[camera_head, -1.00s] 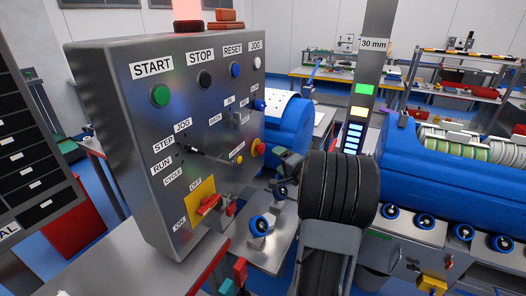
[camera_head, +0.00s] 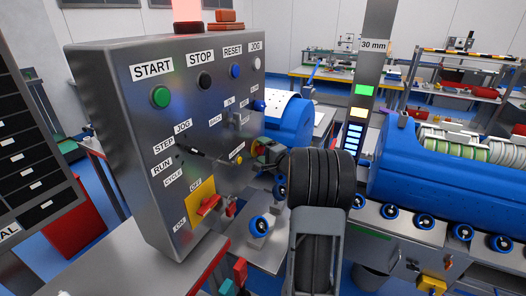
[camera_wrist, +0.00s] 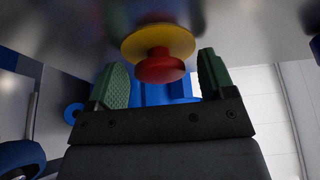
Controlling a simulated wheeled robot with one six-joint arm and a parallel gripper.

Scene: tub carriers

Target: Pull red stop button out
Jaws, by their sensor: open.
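The red stop button (camera_wrist: 159,69) shows in the wrist view as a red mushroom knob on a round yellow plate (camera_wrist: 157,42). It stands out from the grey metal control panel (camera_head: 135,100). My gripper (camera_wrist: 160,64) is open, with one green finger on each side of the red knob and a visible gap to both. The knob lies between the fingers in the picture; I cannot tell how deep it sits between them. In the head view my gripper (camera_head: 268,151) is at the panel's right edge and mostly hides the button.
A blue machine (camera_head: 395,165) stands at the right. A metal bench (camera_head: 105,250) lies below the panel.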

